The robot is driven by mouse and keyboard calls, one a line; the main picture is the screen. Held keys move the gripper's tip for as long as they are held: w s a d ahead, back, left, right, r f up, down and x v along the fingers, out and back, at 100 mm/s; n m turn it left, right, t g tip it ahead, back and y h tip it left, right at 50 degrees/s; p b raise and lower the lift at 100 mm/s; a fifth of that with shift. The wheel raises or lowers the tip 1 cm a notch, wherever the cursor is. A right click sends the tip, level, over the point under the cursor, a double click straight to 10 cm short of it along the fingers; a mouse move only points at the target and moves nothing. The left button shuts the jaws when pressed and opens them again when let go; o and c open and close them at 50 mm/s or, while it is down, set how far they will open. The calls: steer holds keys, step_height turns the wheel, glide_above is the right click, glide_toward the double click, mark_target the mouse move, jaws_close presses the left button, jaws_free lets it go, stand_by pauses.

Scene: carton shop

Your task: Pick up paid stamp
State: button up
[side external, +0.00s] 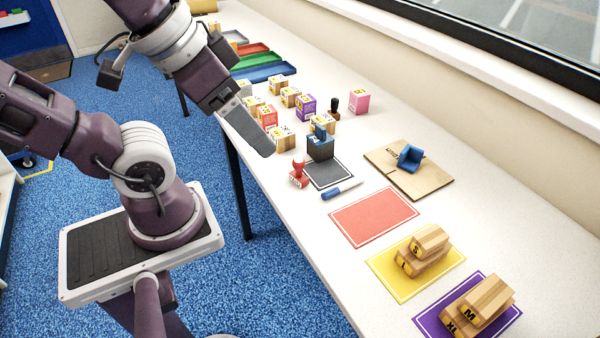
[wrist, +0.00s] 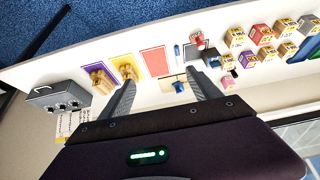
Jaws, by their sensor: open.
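A red stamp (side external: 298,172) stands upright on the white table beside the black mat; it also shows in the wrist view (wrist: 197,41). A dark stamp with a blue handle (side external: 320,143) stands at the mat's back edge, and a small black-handled stamp (side external: 334,107) stands farther back. Their labels are too small to read, so I cannot tell which one is the paid stamp. My gripper (wrist: 160,86) is open and empty, its two fingers spread wide. In the side view my gripper (side external: 264,148) hangs above the table's near edge, apart from the stamps.
Several small labelled boxes (side external: 307,107) crowd the table behind the stamps. A blue marker (side external: 342,188) lies beside the red mat (side external: 374,216). A flat carton (side external: 432,187) bears a blue tool (side external: 409,157). Wooden blocks (side external: 423,250) sit on the yellow mat. The red mat is clear.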

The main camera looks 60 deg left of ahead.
steer(key=c, duration=0.3)
steer(key=m+g+y, duration=0.3)
steer(key=m+y, duration=1)
steer(key=m, duration=0.7)
glide_toward(301, 164)
steer(key=x, duration=0.4)
steer(key=shift+w+a+f, duration=0.1)
steer(key=shift+w+a, duration=0.1)
steer(key=shift+w, duration=0.1)
steer(key=x, duration=0.7)
steer(key=shift+s+a, duration=0.1)
steer(key=shift+s, duration=0.25)
jaws_close()
